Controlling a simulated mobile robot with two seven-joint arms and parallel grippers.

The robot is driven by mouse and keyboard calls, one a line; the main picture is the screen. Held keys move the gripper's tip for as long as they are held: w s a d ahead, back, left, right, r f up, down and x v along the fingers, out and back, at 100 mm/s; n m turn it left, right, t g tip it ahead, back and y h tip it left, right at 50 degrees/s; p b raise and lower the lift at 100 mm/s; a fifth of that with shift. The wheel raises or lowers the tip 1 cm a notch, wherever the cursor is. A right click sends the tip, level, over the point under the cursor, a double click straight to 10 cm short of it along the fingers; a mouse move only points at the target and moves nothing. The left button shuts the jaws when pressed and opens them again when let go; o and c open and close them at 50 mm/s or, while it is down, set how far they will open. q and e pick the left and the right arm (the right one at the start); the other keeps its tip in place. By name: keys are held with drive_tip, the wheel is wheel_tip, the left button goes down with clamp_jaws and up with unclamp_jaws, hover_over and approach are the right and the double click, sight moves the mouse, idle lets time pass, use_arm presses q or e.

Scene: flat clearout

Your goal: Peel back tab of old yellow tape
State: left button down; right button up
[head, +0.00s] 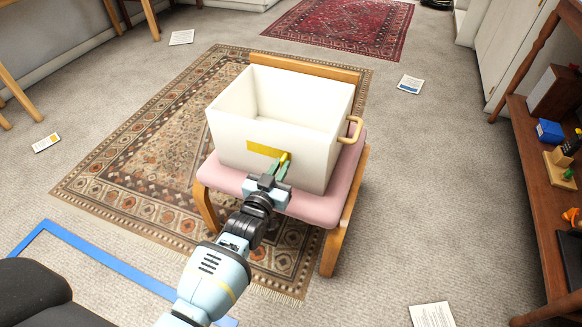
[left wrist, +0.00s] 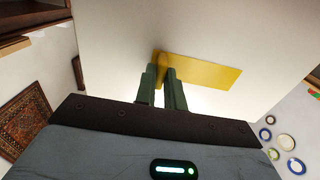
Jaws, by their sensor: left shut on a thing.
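A strip of yellow tape (head: 262,149) is on the front wall of a white open-topped box (head: 230,138). My left gripper (head: 283,164) is at the right end of the strip, shut on the tape's tab. In the left wrist view the tape (left wrist: 205,72) runs right from the green fingertips of my left gripper (left wrist: 162,72). The tab between the fingers looks darker and stands out from the wall. The rest of the strip looks flat on the box. My right gripper is not in view.
The box stands on a pink-cushioned chair (head: 225,176) with a wooden frame, on a patterned rug (head: 130,150). A wooden shelf (head: 535,190) with small objects is at the right. Papers (head: 432,315) lie on the grey carpet. Blue tape (head: 100,258) marks the floor at lower left.

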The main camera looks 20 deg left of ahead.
use_arm(q)
drive_tip(key=shift+a, duration=1.15)
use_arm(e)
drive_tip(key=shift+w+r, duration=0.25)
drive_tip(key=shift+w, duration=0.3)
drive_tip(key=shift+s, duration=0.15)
use_arm(q)
drive_tip(key=shift+a, duration=1.6)
drive_tip(key=shift+a+f, duration=0.1)
drive_tip(key=shift+a, duration=0.85)
